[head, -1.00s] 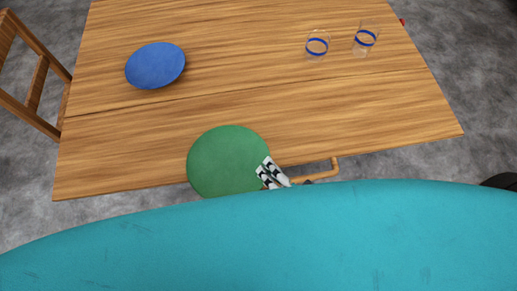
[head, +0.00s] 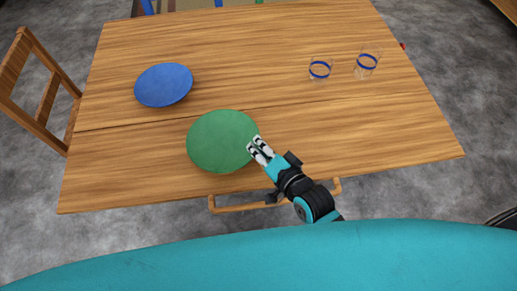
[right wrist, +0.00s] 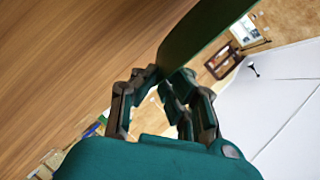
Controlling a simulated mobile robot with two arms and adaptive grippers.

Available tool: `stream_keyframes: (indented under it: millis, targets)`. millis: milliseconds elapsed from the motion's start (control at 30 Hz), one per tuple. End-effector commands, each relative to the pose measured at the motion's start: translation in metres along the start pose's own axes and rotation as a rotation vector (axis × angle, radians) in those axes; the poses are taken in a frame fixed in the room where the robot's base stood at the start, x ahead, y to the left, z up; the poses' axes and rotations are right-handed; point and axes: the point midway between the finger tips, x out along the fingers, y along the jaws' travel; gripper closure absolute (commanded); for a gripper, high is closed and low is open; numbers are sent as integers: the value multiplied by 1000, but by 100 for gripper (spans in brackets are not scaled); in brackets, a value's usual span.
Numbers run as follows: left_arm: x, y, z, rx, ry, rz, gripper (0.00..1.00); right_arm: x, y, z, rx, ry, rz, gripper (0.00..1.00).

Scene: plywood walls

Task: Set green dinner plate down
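The green dinner plate (head: 220,141) is over the near part of the wooden table (head: 255,95). My right gripper (head: 258,148) is shut on its right edge. In the right wrist view the plate (right wrist: 195,35) shows edge-on, its rim between the fingers of my right gripper (right wrist: 162,80). The table's wood surface (right wrist: 80,70) fills the left of that view. A gap between plate and table seems to show there, but I cannot tell how large it is. My left gripper is in neither view.
A blue plate (head: 164,85) lies at the table's left. Two clear glasses with blue bands, one at the middle right (head: 320,69) and one beside it (head: 367,63), stand farther back. A wooden chair (head: 40,90) is at the left. The table's right front is clear.

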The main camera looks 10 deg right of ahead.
Motion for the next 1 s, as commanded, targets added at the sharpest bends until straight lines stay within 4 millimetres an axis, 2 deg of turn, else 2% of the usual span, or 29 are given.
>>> stream_keyframes:
  millis: [67,133,300,633,733,1000]
  targets:
    - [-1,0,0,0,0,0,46,10,-2,-5,-1,2,-3,100]
    - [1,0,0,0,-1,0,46,12,13,4,1,-3,3,100]
    - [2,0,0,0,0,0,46,17,28,12,0,0,-1,100]
    - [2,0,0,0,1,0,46,18,30,14,1,0,-2,100]
    - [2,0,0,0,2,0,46,18,30,14,0,0,0,86]
    - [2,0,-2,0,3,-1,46,17,30,13,0,0,-1,85]
